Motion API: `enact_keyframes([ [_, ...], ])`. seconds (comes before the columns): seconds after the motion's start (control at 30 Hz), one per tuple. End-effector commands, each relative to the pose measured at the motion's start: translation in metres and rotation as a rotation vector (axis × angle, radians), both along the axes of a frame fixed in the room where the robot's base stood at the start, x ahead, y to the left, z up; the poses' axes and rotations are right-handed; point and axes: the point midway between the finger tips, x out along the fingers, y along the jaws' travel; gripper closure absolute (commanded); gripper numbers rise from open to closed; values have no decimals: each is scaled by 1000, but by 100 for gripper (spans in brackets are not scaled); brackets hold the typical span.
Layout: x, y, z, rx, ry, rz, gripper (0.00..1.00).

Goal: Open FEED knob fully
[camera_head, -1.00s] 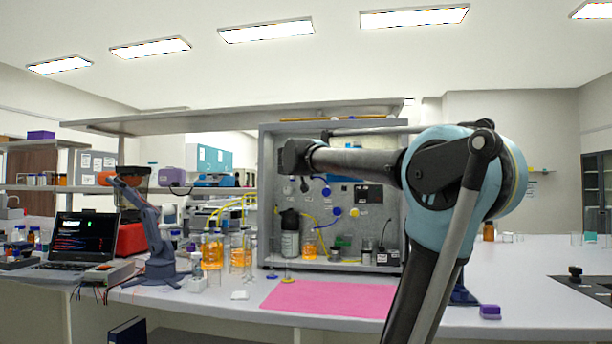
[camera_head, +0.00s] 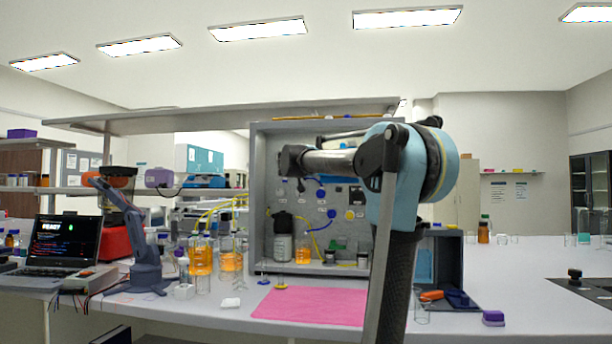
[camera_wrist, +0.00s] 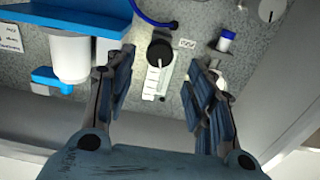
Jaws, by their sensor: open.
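A round black knob (camera_wrist: 159,50) sits on the speckled panel in the wrist view, above a clear flow gauge with a white scale. A small label (camera_wrist: 187,43) beside it is too small to read, so I cannot confirm that it says FEED. My gripper (camera_wrist: 160,60) is open, with one finger on each side of the knob and gauge in that view; no contact shows. In the head view my gripper (camera_head: 291,160) is in front of the upper left of the grey rig panel (camera_head: 345,235). I cannot make out the black knob there.
A white canister with a blue bracket (camera_wrist: 72,60) is close to the left finger. A blue-capped fitting (camera_wrist: 225,41) is near the right finger. A pale knob (camera_wrist: 270,10) is farther right. A pink mat (camera_head: 310,305) lies clear before the rig.

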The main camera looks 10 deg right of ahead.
Motion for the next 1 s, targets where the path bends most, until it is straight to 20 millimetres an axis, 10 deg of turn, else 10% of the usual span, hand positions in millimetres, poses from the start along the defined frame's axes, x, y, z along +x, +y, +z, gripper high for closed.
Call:
enact_keyframes([
  [0.5, 68, -22, 0, 0, 0, -1, 51],
  [1.0, 77, -26, 0, 0, 0, -1, 53],
])
